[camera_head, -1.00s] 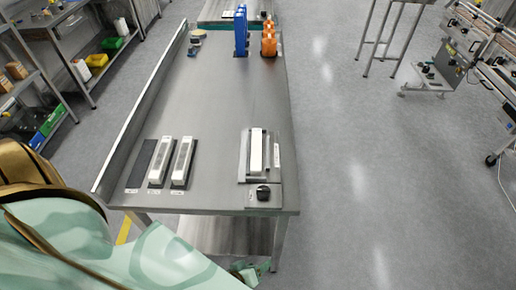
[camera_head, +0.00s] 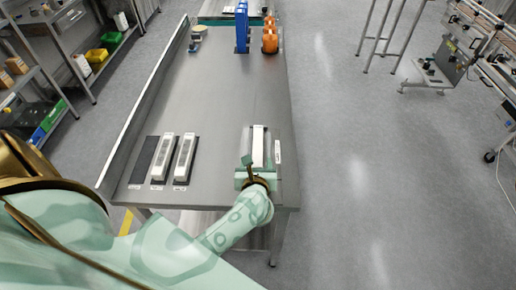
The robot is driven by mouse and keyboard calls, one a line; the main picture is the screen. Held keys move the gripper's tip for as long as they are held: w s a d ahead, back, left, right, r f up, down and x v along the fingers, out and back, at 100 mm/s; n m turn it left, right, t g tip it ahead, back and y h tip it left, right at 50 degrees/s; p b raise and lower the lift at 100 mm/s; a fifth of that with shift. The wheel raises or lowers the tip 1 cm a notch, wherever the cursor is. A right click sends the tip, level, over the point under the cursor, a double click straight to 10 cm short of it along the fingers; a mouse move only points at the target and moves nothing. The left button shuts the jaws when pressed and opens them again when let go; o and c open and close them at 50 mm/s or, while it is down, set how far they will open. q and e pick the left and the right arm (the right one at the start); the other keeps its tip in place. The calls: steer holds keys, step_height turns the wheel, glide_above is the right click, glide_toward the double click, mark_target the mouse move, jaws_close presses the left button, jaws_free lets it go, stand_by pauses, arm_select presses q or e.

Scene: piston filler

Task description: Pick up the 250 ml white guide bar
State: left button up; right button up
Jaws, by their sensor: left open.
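Two white bars, a left one (camera_head: 163,157) and a right one (camera_head: 185,157), lie side by side on dark strips at the near left of the steel table. A third white bar (camera_head: 258,145) lies in a grey holder (camera_head: 246,141) at the near right. The labels are too small to read, so I cannot tell which is the 250 ml guide bar. My left gripper (camera_head: 248,163) is open over the near end of the holder, close to the third bar. Its wrist hides that near end, and I cannot tell whether it touches. My right gripper is not in view.
An empty dark strip (camera_head: 143,159) lies left of the two bars. A raised rail (camera_head: 145,105) runs along the left edge. The table's middle is clear.

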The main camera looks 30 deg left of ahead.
mark_target(258, 149)
arm_select(q)
steer(key=x, duration=0.6)
steer(key=shift+w+b, duration=0.3)
steer(key=shift+b, duration=0.1)
steer(key=shift+s, duration=0.1)
steer(key=c, duration=1.2)
steer(key=shift+r, duration=0.1)
